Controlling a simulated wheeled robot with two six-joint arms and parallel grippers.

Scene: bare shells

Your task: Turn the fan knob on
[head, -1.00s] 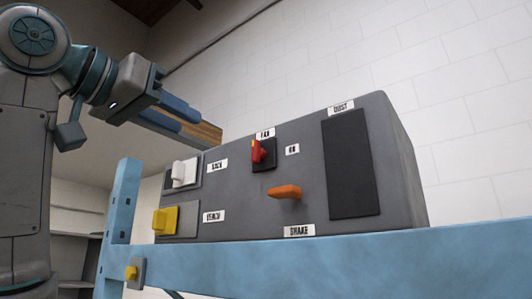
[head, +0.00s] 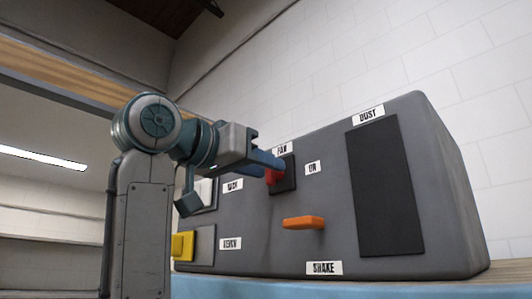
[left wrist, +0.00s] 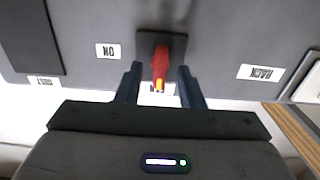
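The fan knob (head: 272,177) is red on a dark square plate, below the FAN label (head: 282,149) and left of the ON label (head: 312,168). In the left wrist view, which sees the panel upside down, the red knob (left wrist: 161,60) has a yellow tip towards the FAN label, away from the ON label (left wrist: 108,51). My left gripper (head: 268,164) is at the knob and partly covers it in the head view. In the left wrist view, my left gripper (left wrist: 160,84) is open, one finger on each side of the knob, with gaps visible. My right gripper is out of view.
The grey control box (head: 290,245) also carries an orange handle (head: 304,222) above the SHAKE label, a dark panel (head: 385,190) under DUST, and a yellow switch (head: 183,245) and a white switch at the left. A blue beam (head: 400,288) runs below.

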